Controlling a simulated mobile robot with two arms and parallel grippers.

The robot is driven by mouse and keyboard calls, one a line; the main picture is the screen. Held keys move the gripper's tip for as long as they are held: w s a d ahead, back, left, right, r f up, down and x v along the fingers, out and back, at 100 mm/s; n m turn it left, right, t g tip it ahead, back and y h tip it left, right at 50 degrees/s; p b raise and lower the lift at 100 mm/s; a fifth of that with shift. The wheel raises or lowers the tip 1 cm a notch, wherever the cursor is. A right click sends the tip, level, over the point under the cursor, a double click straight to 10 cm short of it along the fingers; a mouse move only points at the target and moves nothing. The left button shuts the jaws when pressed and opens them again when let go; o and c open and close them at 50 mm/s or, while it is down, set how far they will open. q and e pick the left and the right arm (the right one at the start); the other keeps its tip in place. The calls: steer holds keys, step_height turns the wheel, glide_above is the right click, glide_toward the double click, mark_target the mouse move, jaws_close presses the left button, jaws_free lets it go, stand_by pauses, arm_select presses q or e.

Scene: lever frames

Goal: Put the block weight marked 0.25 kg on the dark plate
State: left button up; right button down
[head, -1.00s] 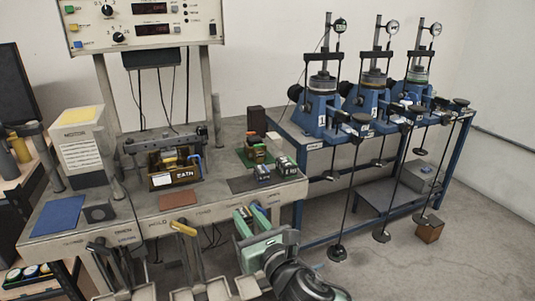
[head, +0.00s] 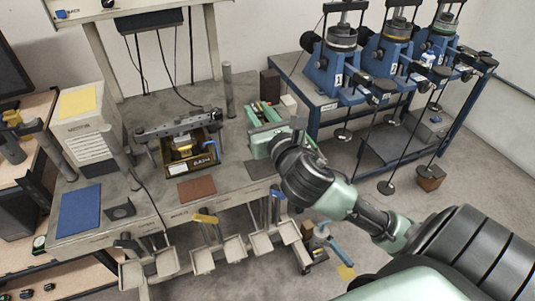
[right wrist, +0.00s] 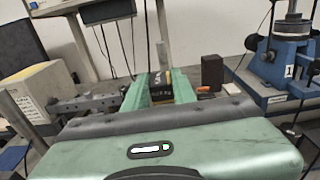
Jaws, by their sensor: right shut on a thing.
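My right gripper (head: 262,115) reaches in from the right over the back right part of the bench. In the right wrist view, its two green fingers (right wrist: 160,88) are shut on a dark block with yellow markings (right wrist: 162,86); I cannot read a weight on it. In the head view the gripper and wrist mostly hide this block and the mat below. A dark grey plate (head: 261,168) lies at the bench's front right, partly behind my wrist; its visible part is bare. My left gripper is not in view.
A brown mat (head: 197,189) and a blue mat (head: 80,210) lie to the left. A dark block (head: 270,83) and white block (head: 289,103) stand behind my gripper. Levers with pans (head: 204,260) hang in front.

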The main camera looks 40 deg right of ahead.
step_height(320, 180, down, 5)
steer(key=s, duration=0.1)
steer(key=b, duration=0.2)
glide_above(261, 174)
step_height(261, 174, down, 8)
steer(key=shift+w+d+r, duration=0.1)
steer(key=shift+w+r, duration=0.05)
steer(key=shift+f, duration=0.45)
steer(key=shift+f+b, duration=0.65)
steer(key=shift+f, duration=1.3)
steer(key=shift+f, duration=0.2)
steer(key=c, duration=1.1)
jaws_free()
steer(key=shift+c, duration=0.2)
